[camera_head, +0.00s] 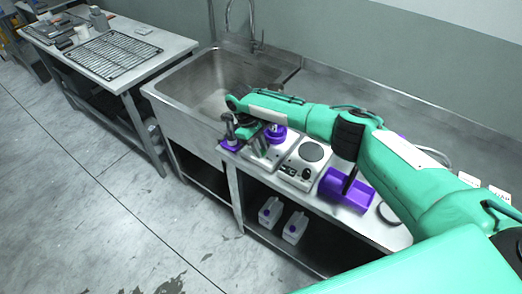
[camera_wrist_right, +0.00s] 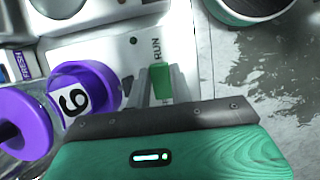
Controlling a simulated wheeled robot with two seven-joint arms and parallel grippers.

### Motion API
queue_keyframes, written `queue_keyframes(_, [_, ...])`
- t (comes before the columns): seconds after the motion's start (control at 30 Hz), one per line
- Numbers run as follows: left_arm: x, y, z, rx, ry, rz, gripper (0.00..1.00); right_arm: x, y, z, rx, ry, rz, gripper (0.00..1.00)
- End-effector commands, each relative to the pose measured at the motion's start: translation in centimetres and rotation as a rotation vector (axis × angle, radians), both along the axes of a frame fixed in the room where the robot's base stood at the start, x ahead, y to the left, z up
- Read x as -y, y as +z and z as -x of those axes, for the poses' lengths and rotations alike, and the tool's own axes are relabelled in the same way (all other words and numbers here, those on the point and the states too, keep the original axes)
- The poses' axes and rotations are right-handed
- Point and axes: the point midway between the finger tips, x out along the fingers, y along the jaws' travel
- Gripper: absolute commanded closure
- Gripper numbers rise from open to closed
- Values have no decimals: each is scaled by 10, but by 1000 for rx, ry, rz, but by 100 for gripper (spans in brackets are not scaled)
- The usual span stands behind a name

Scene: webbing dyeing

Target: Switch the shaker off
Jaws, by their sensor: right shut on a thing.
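The shaker (camera_head: 256,158) is a white box on the steel counter, partly hidden by my right arm and gripper. In the right wrist view its pale panel (camera_wrist_right: 120,52) bears the word RUN beside a small green switch piece (camera_wrist_right: 160,80). My right gripper (camera_wrist_right: 162,88) is at this panel, with its two grey fingers on either side of the green piece, shut on it. In the head view the right gripper (camera_head: 250,140) is over the shaker's left front part. My left gripper is not in view.
A purple cup numbered 6 or 9 (camera_wrist_right: 88,92) is close beside the right fingers. A steel sink (camera_head: 205,84) lies behind left. White jugs (camera_head: 294,227) stand on the lower shelf.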

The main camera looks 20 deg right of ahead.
Motion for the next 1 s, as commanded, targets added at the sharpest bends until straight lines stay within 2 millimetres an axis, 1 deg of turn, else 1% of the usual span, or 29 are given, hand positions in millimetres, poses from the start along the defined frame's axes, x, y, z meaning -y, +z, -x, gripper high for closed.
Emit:
queue_keyframes(0.33, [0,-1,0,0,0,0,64,0,1,0,-9,-1,8,100])
queue_keyframes(0.37, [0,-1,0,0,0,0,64,0,1,0,-9,-1,8,76])
queue_keyframes(0.4, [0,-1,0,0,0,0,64,0,1,0,-9,-1,8,68])
queue_keyframes(0.47, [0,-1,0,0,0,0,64,0,1,0,-10,-1,7,57])
queue_keyframes(0.8, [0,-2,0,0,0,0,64,-1,3,-1,-9,-1,6,56])
queue_keyframes(0.87, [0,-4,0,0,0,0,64,-2,7,-3,-8,-1,6,56])
queue_keyframes(0.97, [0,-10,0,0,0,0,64,-6,19,-8,-7,0,4,56])
queue_keyframes(1.0, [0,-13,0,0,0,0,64,-8,26,-10,-7,0,4,56])
